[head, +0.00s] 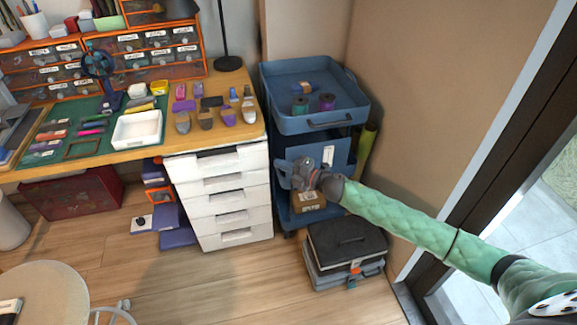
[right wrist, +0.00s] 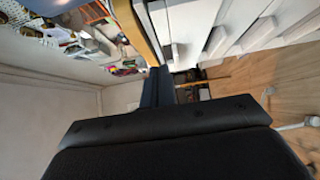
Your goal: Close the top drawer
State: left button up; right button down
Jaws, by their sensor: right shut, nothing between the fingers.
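The white drawer unit (head: 222,213) stands under the right end of the wooden desk. Its top drawer (head: 245,163) is the highest front, just below the desktop, with a dark slot along its upper part; I cannot tell how far it stands out. White drawer fronts with handles also show at the upper right of the right wrist view (right wrist: 215,40). My right gripper (head: 283,174) is shut and empty, to the right of the drawer unit and apart from it, in front of the blue cart. Its dark fingers show in the right wrist view (right wrist: 158,86). My left gripper is not in view.
A blue cart (head: 315,118) with spools stands right of the desk. A cardboard box (head: 308,202) sits on its lower part. Dark and grey cases (head: 345,245) lie on the floor before it. The wooden floor (head: 200,285) before the drawers is clear.

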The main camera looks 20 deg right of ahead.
jog(key=w+a, duration=0.1)
jog(key=w, duration=0.1)
jog(key=w+a, duration=0.1)
jog(key=w, duration=0.2)
jog(key=w+a, duration=0.2)
jog(key=shift+w+p, duration=0.35)
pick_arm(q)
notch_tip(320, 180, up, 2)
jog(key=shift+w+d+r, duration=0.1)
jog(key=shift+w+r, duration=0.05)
pick_arm(e)
jog(key=shift+w, duration=0.15)
